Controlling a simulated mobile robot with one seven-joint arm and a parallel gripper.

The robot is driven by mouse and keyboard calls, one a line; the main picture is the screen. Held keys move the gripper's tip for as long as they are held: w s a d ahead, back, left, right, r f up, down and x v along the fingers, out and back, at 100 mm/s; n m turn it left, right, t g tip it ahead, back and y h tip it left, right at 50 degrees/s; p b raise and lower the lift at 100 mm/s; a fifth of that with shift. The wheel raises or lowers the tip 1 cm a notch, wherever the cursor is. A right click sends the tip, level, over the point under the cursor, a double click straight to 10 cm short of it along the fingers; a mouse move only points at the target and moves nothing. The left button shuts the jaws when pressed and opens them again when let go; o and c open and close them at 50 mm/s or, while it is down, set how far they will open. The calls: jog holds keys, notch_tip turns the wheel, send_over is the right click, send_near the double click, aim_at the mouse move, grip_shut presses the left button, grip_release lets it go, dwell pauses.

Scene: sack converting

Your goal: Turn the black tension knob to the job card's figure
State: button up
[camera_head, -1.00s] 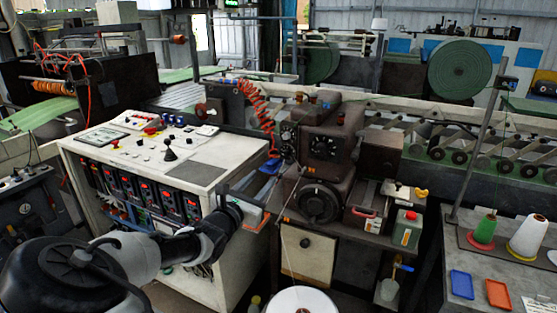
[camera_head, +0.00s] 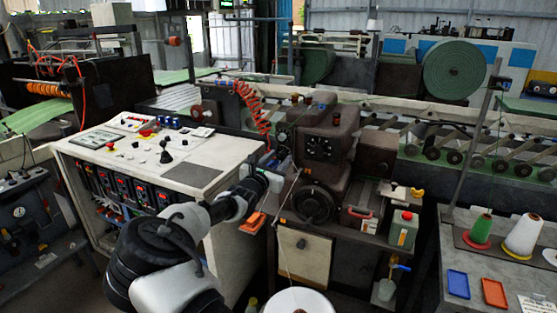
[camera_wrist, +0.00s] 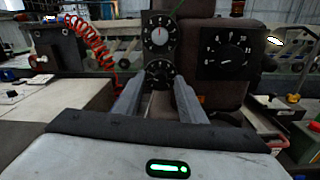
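My gripper (camera_wrist: 158,82) is open, its two fingers apart with nothing seen between them. In the wrist view, a black dial with a dark knob (camera_wrist: 159,73) shows beyond the fingertips, partly hidden by them. Above it is a black dial with a pale pointer knob (camera_wrist: 160,36). To the right is a black numbered plate with a dark knob (camera_wrist: 228,61). I cannot tell which is the tension knob. In the head view, my gripper (camera_head: 276,180) is beside the brown machine (camera_head: 335,150). A white printed card (camera_head: 539,305) lies on the right table; its figure is unreadable.
The control desk (camera_head: 190,174) stands left of the gripper. A coiled red hose (camera_head: 256,108) hangs between desk and machine. A thread runs down near the gripper.

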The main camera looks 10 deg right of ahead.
grip_shut()
jog(key=shift+m+b, duration=0.3)
jog(key=shift+b, duration=0.1)
jog(key=shift+f+m+b, duration=0.2)
jog(key=shift+m+b, duration=0.6)
jog(key=shift+b, duration=0.45)
jog(key=m+b, duration=0.2)
jog(key=b, duration=0.1)
jog(key=shift+b, duration=0.3)
jog(key=m+b, duration=0.2)
jog(key=b, duration=0.1)
jog(key=shift+b, duration=0.3)
jog(key=shift+r+m, duration=0.15)
jog(key=shift+m, duration=0.15)
jog(key=shift+r+b, duration=0.1)
jog(key=shift+b, duration=0.35)
